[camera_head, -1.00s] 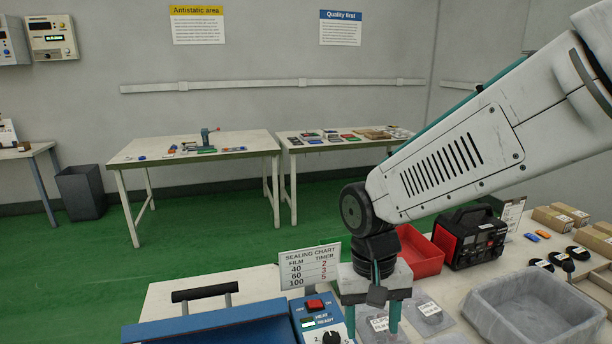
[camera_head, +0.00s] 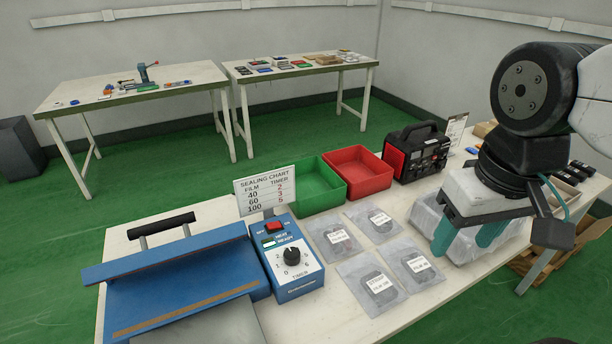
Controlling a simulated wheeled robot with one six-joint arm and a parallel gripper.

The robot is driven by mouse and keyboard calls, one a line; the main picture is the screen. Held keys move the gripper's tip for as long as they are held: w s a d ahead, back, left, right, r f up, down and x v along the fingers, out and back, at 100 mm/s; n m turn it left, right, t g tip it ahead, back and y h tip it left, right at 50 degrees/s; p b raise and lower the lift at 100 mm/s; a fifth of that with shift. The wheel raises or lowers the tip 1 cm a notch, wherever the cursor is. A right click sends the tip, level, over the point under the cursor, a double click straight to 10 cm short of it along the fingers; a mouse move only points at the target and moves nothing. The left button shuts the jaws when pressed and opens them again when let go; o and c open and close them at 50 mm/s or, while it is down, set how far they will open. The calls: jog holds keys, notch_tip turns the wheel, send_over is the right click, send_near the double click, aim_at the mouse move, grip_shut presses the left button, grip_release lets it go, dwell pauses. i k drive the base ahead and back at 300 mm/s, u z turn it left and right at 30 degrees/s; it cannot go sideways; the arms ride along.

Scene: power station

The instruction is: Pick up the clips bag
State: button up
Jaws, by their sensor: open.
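The other bags are at the back right (camera_head: 382,228), front left (camera_head: 368,291) and front right (camera_head: 415,270). My gripper (camera_head: 464,236) is open and empty, with teal fingers pointing down.
The blue sealer (camera_head: 180,285) and its timer box (camera_head: 288,258) stand left of the bags, with the sealing chart (camera_head: 265,188) behind. Green (camera_head: 318,190) and red (camera_head: 362,170) bins and a red-black device (camera_head: 418,152) line the back.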

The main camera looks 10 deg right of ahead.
aim_at(334, 239)
jog(key=z, duration=2.25)
jog(key=k, duration=1.3)
jog(key=u, duration=2.1)
